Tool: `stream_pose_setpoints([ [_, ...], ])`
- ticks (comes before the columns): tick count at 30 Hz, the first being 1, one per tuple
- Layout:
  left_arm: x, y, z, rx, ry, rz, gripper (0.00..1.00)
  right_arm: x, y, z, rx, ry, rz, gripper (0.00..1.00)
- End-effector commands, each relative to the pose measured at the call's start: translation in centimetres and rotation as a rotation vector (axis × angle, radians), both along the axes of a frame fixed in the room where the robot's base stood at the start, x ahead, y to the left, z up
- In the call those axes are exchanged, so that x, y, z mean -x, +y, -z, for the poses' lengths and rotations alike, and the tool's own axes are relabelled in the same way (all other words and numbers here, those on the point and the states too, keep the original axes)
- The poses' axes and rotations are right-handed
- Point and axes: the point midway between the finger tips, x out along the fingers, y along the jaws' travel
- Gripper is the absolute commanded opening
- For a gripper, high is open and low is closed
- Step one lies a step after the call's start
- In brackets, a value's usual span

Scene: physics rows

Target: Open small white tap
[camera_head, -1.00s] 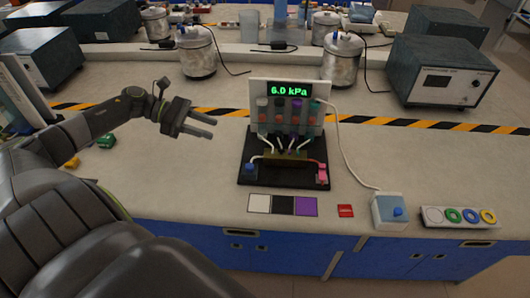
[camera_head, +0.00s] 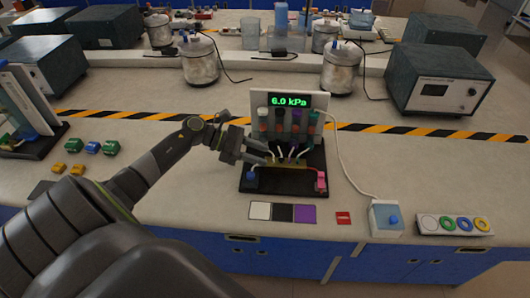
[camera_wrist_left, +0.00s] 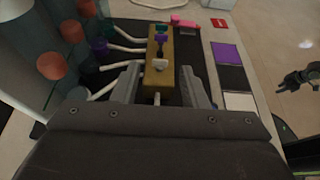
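The small white tap (camera_wrist_left: 160,65) sits on the near end of a brass block (camera_wrist_left: 157,82) in the left wrist view. In the head view the brass block (camera_head: 291,163) lies on the black base of the gauge stand, and I cannot make out the white tap beside my fingers. My left gripper (camera_head: 266,156) is at the block's left end. In the wrist view the left gripper's (camera_wrist_left: 162,88) fingers are apart, one on each side of the block, with the tap just beyond their tips. Contact cannot be told. My right gripper (camera_wrist_left: 298,80) appears small at the wrist view's right edge.
The stand's display (camera_head: 290,101) reads 6.0 kPa above coloured caps. Dark and purple taps (camera_wrist_left: 160,38) stand farther along the block, with tubes at its side. White, black and purple squares (camera_head: 283,212) lie in front. A blue-button box (camera_head: 386,218) stands right; a white cable runs to it.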

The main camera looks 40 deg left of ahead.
Motion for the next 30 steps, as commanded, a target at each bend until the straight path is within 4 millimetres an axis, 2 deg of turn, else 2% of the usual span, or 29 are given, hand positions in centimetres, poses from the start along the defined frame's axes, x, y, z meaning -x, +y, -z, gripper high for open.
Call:
stream_pose_setpoints([
  [7, -1.0, -1.6, 0.7, 0.001, 0.0, 0.0, 0.4, 0.0, 0.0, -0.6, 0.0, 0.0, 0.0, 0.36],
  [17, -1.1, -1.7, 0.9, 0.0, 0.001, 0.0, 0.38, 0.0, 0.3, -0.6, -0.003, 0.0, 0.001, 0.36],
  [26, -1.1, -1.7, 0.9, 0.0, 0.001, 0.0, 0.0, -0.1, 0.4, -0.6, -0.005, -0.001, 0.001, 0.36],
  [30, -1.0, -1.7, 0.9, 0.0, 0.001, -0.003, 0.0, -0.1, 0.4, -0.6, -0.005, -0.001, 0.001, 0.36],
])
